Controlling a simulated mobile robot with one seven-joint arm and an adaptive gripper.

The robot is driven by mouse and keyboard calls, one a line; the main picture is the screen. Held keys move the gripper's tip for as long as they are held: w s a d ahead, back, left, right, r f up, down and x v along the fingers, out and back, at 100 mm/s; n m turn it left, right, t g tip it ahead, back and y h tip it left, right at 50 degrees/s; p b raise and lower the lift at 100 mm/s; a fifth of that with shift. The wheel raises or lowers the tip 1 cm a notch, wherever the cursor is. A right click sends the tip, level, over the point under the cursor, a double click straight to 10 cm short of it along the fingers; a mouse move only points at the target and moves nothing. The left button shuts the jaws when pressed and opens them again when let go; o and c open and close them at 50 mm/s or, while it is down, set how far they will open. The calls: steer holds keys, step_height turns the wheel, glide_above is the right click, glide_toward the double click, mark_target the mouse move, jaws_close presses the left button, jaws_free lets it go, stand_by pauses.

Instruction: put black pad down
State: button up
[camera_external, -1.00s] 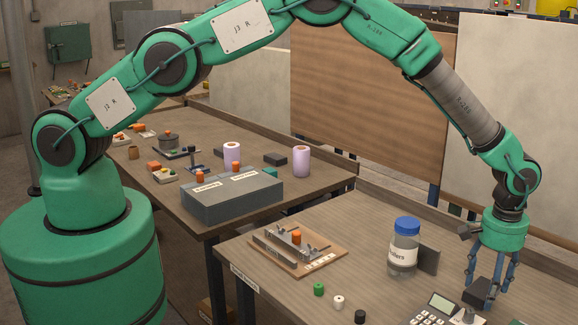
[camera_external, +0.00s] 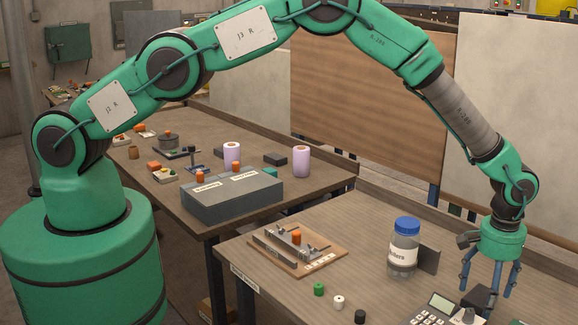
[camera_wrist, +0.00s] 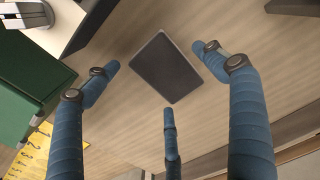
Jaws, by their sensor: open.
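The black pad (camera_wrist: 166,68) is a dark, flat rectangle on the wooden table in the wrist view. It lies between the spread blue fingers of my gripper (camera_wrist: 158,78), with bare wood visible between it and the fingertips. In the external view the pad (camera_external: 475,300) is partly hidden by the fingers, close to the calculator at the lower right. My gripper (camera_external: 487,290) is open above it, pointing down, and holds nothing.
A calculator (camera_external: 437,306) stands left of my gripper. A blue-lidded jar (camera_external: 404,254) stands behind it, with a dark upright block (camera_external: 429,261) beside it. Green (camera_external: 319,289), white (camera_external: 338,302) and black (camera_external: 360,316) small pieces lie nearer the front. A wooden fixture (camera_external: 320,266) sits further left.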

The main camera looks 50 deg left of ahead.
mark_target(485, 297)
steer(key=shift+r, duration=0.1)
step_height(485, 297, up, 12)
stand_by(0.8)
steer(key=shift+a+r, duration=0.1)
steer(key=shift+r, duration=0.05)
stand_by(0.5)
